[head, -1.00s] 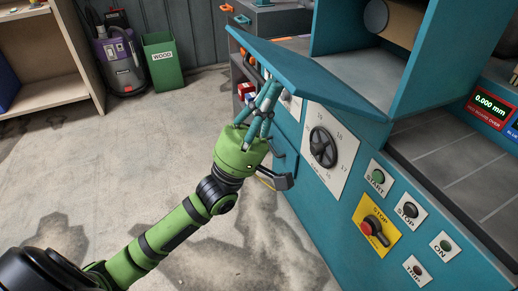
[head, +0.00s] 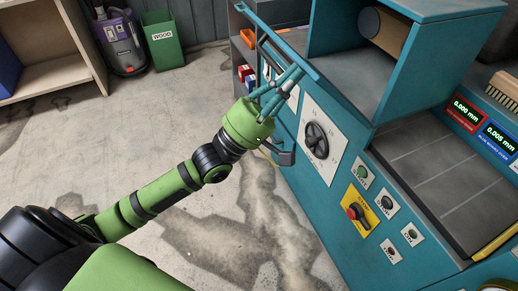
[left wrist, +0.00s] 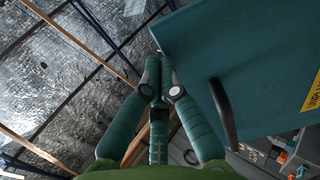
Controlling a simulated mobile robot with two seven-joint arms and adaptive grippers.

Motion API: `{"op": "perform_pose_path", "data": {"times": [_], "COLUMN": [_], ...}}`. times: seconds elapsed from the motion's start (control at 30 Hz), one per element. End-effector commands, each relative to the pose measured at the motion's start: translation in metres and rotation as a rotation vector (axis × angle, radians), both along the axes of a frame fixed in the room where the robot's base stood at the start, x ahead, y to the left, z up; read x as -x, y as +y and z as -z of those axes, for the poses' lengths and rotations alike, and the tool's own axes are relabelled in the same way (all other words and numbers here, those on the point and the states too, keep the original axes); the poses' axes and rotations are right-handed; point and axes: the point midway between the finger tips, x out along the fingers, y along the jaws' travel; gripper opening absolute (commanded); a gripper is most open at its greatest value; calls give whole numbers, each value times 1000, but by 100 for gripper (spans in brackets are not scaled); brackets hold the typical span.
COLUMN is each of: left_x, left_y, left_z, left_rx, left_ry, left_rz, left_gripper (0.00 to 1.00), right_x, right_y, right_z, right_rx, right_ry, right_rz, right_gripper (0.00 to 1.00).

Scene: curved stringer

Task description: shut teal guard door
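The teal guard door (head: 285,45) shows nearly edge-on in the head view, as a narrow strip beside the machine's open bay (head: 345,72). Its inside is visible past the door. In the left wrist view the door's broad face (left wrist: 250,60) fills the upper right, with a dark bar handle (left wrist: 223,112) and a yellow label (left wrist: 312,94). My left gripper (head: 298,72) is just below and in front of the door. Its fingers are drawn together at the tips (left wrist: 158,72) and hold nothing. Whether they touch the door, I cannot tell. My right gripper is not in view.
The teal machine front carries a black dial (head: 316,140), several buttons and a red stop knob (head: 356,212). A dark handle (head: 280,153) juts out below my left gripper. A green bin (head: 162,42) and a shelf (head: 45,50) stand behind. The floor at left is clear.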

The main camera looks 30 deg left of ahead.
Motion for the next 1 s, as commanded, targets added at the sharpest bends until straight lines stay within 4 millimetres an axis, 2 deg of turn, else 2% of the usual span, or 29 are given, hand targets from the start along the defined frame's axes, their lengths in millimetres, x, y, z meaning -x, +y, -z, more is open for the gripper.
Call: {"op": "perform_pose_path", "data": {"times": [0.03,0.1,0.13,0.37,0.57,0.8,1.0], "left_x": [-2,-6,-8,-22,-38,-66,-91], "left_y": [-2,-5,-7,-19,-32,-56,-79], "left_z": [-13,-19,-22,-41,-61,-86,-96], "left_rx": [-13,-33,-40,-102,-169,-272,-360], "left_ry": [14,34,43,116,194,317,421], "left_rz": [1,0,0,1,0,1,2], "left_gripper": [0,0,0,0,0,0,0], "right_x": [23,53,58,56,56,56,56], "right_y": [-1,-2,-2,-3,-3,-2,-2], "right_z": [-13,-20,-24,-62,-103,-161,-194], "right_rx": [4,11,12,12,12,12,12], "right_ry": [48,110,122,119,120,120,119], "right_rz": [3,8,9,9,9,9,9], "right_gripper": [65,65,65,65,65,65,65]}}
